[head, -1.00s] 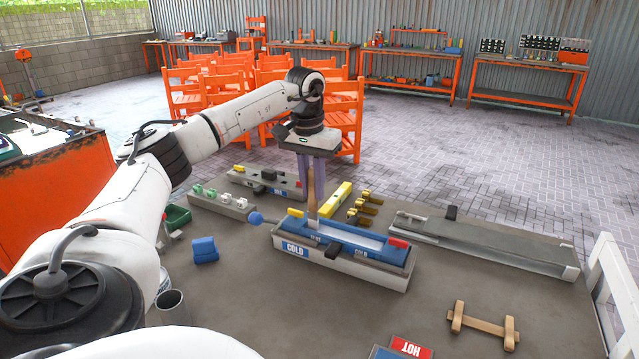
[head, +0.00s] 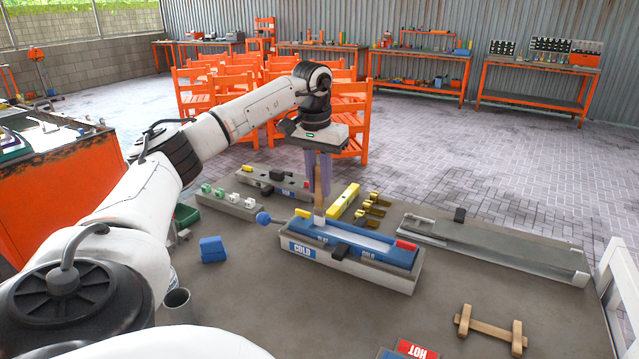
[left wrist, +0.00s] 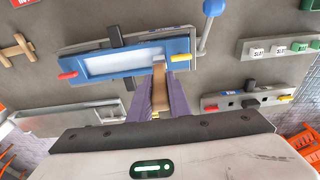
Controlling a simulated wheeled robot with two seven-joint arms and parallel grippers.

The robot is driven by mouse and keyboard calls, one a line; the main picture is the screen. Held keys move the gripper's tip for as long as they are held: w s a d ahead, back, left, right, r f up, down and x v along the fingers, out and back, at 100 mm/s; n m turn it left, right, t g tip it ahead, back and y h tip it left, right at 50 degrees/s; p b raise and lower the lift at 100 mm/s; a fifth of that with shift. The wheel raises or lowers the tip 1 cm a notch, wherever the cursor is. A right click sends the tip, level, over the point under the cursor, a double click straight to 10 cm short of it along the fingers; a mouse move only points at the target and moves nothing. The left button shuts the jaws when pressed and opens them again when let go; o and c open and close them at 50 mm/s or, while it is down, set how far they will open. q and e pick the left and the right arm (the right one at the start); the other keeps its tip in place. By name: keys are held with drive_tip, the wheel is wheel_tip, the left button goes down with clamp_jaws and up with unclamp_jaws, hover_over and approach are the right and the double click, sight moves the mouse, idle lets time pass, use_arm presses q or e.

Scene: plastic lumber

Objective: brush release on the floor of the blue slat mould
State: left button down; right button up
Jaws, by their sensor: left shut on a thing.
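The blue slat mould (head: 385,254) lies in a grey trough marked COLD (head: 352,268). Its pale floor also shows in the left wrist view (left wrist: 108,62). My left gripper (head: 319,188) is above the mould's left end, its purple fingers shut on the wooden handle of a brush (head: 318,204). The brush points down, its pale tip (left wrist: 158,63) over the mould's end in the left wrist view. I cannot tell whether the tip touches the floor. My right gripper is not in view.
A dark clamp block (head: 340,250) sits at the mould's front side, and a blue-knobbed lever (head: 263,218) sticks out at left. A yellow bar (head: 343,201) and brass pieces (head: 372,207) lie behind. A long grey mould (head: 490,242) is at right.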

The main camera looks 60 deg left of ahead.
use_arm(q)
drive_tip(key=w+d, duration=0.4)
drive_tip(key=d, duration=0.3)
drive_tip(key=w+d, duration=0.4)
drive_tip(key=d, duration=0.3)
drive_tip(key=shift+d, duration=0.35)
idle(1.2)
drive_tip(key=shift+f, duration=0.65)
idle(0.7)
drive_tip(key=shift+a, duration=0.1)
